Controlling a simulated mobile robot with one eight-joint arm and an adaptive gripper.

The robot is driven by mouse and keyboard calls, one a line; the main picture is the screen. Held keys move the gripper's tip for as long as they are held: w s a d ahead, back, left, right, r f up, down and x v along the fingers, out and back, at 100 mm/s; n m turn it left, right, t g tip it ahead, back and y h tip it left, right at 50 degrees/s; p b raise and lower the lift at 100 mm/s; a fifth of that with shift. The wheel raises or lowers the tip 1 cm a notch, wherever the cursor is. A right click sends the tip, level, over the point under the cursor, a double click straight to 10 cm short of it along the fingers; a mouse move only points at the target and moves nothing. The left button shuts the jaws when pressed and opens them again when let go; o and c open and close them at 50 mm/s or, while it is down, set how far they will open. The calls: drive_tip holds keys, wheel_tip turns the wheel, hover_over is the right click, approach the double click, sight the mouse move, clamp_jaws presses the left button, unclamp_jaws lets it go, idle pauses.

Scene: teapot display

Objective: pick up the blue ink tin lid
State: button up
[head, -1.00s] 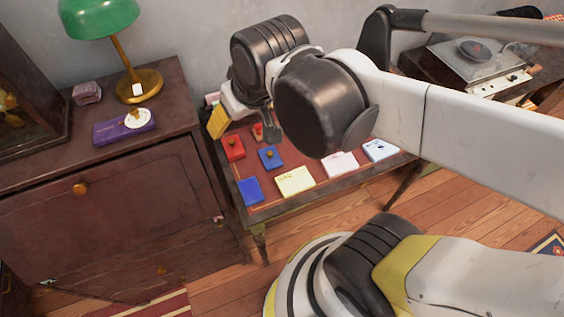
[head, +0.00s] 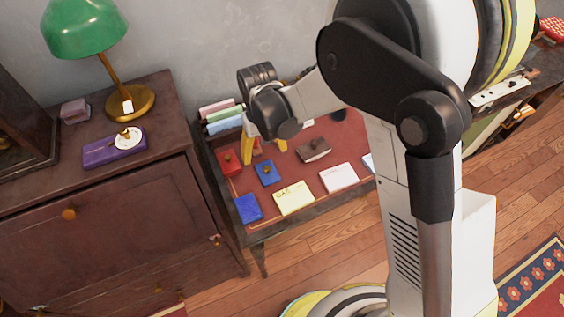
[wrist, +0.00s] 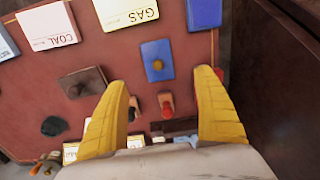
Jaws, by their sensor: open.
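The blue lid (head: 266,173) with a small brass knob lies flat on the red desk top, right of a red lid (head: 229,163) with a similar knob. In the wrist view the blue lid (wrist: 157,57) is just beyond the gap between my fingertips, near the middle. A plain blue block (head: 247,208) without a visible knob lies nearer the front edge. My gripper (head: 264,155) is open and empty, its yellow fingers pointing down over the desk behind the blue lid. In the wrist view my gripper (wrist: 162,80) has its fingers spread wide.
A yellow GAS card (head: 293,197), a white COAL card (head: 338,177) and a dark lid (head: 313,150) lie nearby. Small red stamps (wrist: 167,104) show between my fingers. The cabinet (head: 110,220) rises left of the desk.

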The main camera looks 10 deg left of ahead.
sight(267, 168)
wheel_tip(267, 168, down, 4)
drive_tip(key=shift+a+f+b, duration=0.1)
drive_tip(key=shift+f+b, duration=0.15)
drive_tip(key=shift+b, duration=0.5)
drive_tip(key=f+b, duration=0.1)
drive_tip(key=f, duration=0.1)
drive_tip(key=f+b, duration=0.1)
drive_tip(key=f, duration=0.1)
drive_tip(key=f+b, duration=0.1)
drive_tip(key=shift+d+f, duration=0.3)
drive_tip(key=shift+f, duration=0.1)
drive_tip(key=shift+r, duration=0.1)
drive_tip(key=c, duration=1.3)
